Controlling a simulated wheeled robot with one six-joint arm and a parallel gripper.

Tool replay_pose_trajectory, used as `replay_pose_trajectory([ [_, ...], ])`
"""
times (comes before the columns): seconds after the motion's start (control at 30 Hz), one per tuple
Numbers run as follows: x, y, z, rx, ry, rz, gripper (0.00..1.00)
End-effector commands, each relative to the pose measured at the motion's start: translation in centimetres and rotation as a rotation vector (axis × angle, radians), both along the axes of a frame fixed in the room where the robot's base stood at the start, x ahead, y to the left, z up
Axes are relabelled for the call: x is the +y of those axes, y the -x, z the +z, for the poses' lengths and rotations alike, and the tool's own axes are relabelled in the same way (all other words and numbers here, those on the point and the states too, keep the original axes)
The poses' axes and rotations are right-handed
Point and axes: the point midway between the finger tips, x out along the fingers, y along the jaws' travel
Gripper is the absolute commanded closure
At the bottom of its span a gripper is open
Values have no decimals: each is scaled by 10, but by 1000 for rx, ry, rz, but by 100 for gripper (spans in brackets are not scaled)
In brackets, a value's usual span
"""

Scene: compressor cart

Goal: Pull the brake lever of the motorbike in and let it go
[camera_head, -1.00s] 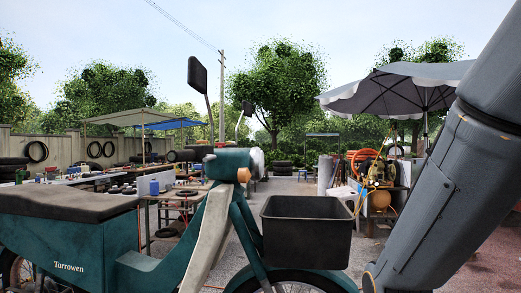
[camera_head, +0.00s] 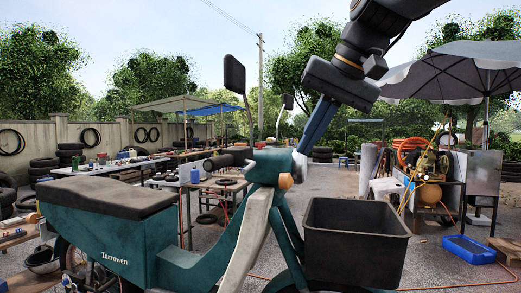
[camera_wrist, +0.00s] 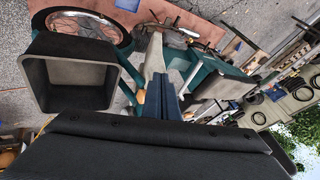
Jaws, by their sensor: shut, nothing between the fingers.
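The teal motorbike (camera_head: 117,238) stands side-on in the head view, with a dark seat and a black front basket (camera_head: 356,250).
Mirrors (camera_head: 235,76) stand up from the handlebar. Workbenches (camera_head: 210,185) are behind the bike at left. A grey parasol (camera_head: 455,72), a compressor cart (camera_head: 432,190) and a blue tray (camera_head: 468,249) are at right. An orange hose lies on the paving.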

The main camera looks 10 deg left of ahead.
Motion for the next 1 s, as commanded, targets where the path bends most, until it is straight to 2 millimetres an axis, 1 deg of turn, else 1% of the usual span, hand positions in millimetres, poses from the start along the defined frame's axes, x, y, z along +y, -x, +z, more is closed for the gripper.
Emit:
replay_pose_trajectory([
  [0.03, 6, 5, 19, -14, -15, 14, 100],
  [0.1, 11, 9, 31, -20, -29, 25, 100],
  [0.2, 16, 9, 34, -22, -34, 31, 100],
  [0.27, 19, 8, 29, -20, -34, 31, 100],
  [0.37, 26, 2, 16, -19, -33, 30, 100],
  [0.77, 63, -23, -47, -20, -32, 30, 100],
  [0.83, 77, -21, -43, -22, -32, 32, 100],
  [1.0, 94, -20, -44, -23, -33, 30, 100],
])
